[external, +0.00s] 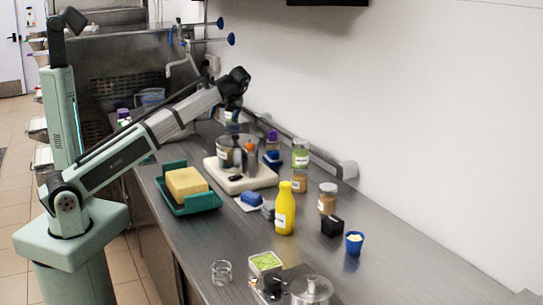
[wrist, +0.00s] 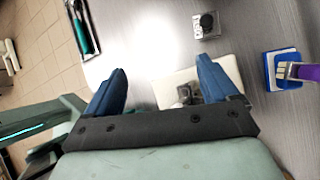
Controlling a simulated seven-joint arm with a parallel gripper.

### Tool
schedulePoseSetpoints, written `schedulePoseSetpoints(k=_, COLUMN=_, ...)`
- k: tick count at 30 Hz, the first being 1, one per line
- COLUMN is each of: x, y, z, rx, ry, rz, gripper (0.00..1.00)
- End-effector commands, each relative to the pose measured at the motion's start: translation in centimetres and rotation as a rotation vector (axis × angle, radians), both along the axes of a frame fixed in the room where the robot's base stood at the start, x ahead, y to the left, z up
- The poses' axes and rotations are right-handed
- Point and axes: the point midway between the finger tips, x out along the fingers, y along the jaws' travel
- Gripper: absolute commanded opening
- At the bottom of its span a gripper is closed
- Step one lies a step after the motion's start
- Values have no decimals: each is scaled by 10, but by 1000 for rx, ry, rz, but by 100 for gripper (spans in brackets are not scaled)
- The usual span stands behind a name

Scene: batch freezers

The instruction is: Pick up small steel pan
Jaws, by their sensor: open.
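A small square steel piece (wrist: 198,32) with a dark round item on it lies on the counter near the top of the wrist view; it looks like the small steel pan, but I cannot be sure. I cannot pick it out clearly in the external view. My gripper (wrist: 160,82) is open, its two blue fingers apart with nothing held between them. In the external view my gripper (external: 232,106) hangs above the far part of the counter, beyond the white board (external: 225,180). Its fingertips are hard to make out there.
A clear round container (external: 225,150) and small bottles stand on the white board. A green tray (external: 205,205) holds a yellow block (external: 186,181). A yellow bottle (external: 285,212), jars and a blue cup (external: 354,243) stand rightward. A blue tray (wrist: 268,72) holds a purple-handled item (wrist: 303,71).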

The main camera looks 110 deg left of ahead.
Motion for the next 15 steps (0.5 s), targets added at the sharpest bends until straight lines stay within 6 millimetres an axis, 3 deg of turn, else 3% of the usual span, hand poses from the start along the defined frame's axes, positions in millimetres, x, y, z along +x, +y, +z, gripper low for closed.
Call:
schedulePoseSetpoints(k=1, x=-7, y=17, z=-4, rx=-25, ry=-45, rz=11, gripper=87)
schedulePoseSetpoints(k=6, x=-9, y=60, z=-25, rx=-113, ry=-234, rz=23, gripper=87)
schedulePoseSetpoints(k=10, x=-6, y=81, z=-37, rx=-157, ry=-351, rz=32, gripper=87)
schedulePoseSetpoints(k=15, x=-5, y=93, z=-44, rx=-187, ry=-428, rz=39, gripper=87)
